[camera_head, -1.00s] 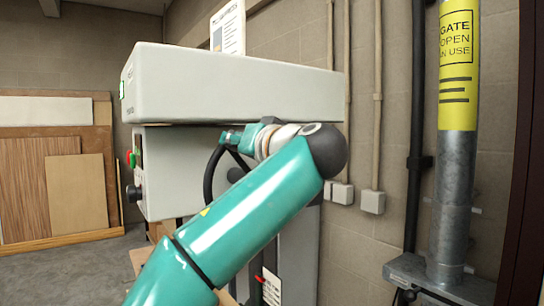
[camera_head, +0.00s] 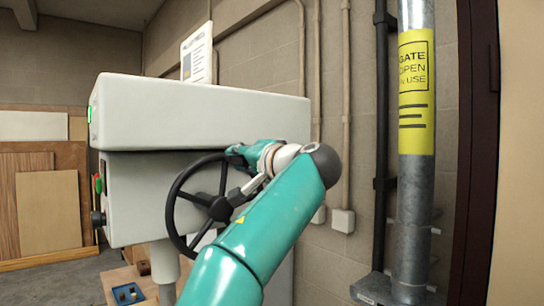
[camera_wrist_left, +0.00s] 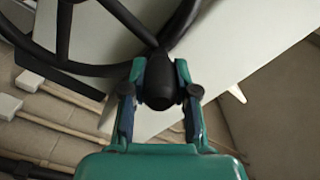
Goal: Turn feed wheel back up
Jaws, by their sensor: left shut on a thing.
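The feed wheel (camera_head: 218,208) is a black handwheel with spokes on the grey machine, seen at an angle in the head view. My left arm covers its right side. In the left wrist view its rim and spokes (camera_wrist_left: 122,18) fill the upper left. My left gripper (camera_head: 238,153) is at the wheel's upper right rim. In the left wrist view the gripper (camera_wrist_left: 162,86) is shut on a dark rounded handle (camera_wrist_left: 159,92), which sits between its two fingers near the rim. My right gripper is in neither view.
The grey machine (camera_head: 200,110) has a big overhanging upper housing above the wheel. A metal post (camera_head: 412,210) with a yellow sign stands at the right. Wood panels (camera_head: 48,215) lean at the left. A blue tray (camera_head: 128,294) lies below the wheel.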

